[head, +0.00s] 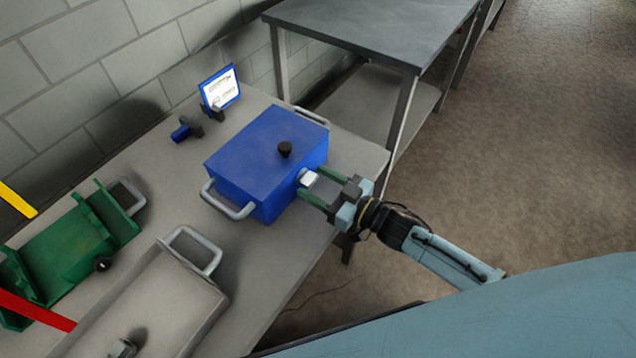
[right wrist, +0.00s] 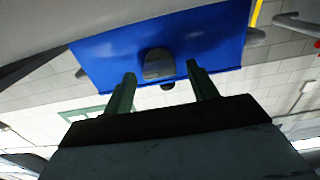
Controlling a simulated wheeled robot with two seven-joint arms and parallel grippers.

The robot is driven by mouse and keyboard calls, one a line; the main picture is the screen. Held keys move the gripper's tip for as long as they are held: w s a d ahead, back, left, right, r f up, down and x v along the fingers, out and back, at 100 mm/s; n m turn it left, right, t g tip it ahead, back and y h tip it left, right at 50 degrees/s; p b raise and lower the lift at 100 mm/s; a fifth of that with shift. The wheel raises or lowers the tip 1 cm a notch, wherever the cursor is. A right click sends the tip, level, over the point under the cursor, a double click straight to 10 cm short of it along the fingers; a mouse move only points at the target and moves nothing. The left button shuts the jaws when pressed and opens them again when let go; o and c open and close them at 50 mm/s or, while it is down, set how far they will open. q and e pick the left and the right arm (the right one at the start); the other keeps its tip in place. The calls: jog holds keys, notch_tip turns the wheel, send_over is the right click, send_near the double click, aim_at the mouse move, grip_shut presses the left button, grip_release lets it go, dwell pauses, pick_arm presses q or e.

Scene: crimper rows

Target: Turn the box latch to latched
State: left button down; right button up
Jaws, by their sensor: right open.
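A blue box (head: 262,158) with grey side handles and a dark knob (head: 285,149) on its lid stands on the light table. A small pale latch (head: 308,178) sits on its right-hand face; in the right wrist view the latch (right wrist: 158,64) looks like a grey rounded piece on the blue face (right wrist: 215,45). My right gripper (head: 312,186) is open, its green fingers on either side of the latch in the head view. In the right wrist view the fingers (right wrist: 160,82) are apart with the latch between and beyond them; contact cannot be told. My left gripper is not in view.
A green holder (head: 65,245) and a grey tray (head: 185,290) with a handle lie on the table's left and front. A metal table (head: 375,30) stands beyond.

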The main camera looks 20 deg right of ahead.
jog(key=shift+w+a, duration=0.1)
jog(key=shift+w, duration=0.05)
jog(key=c, duration=1)
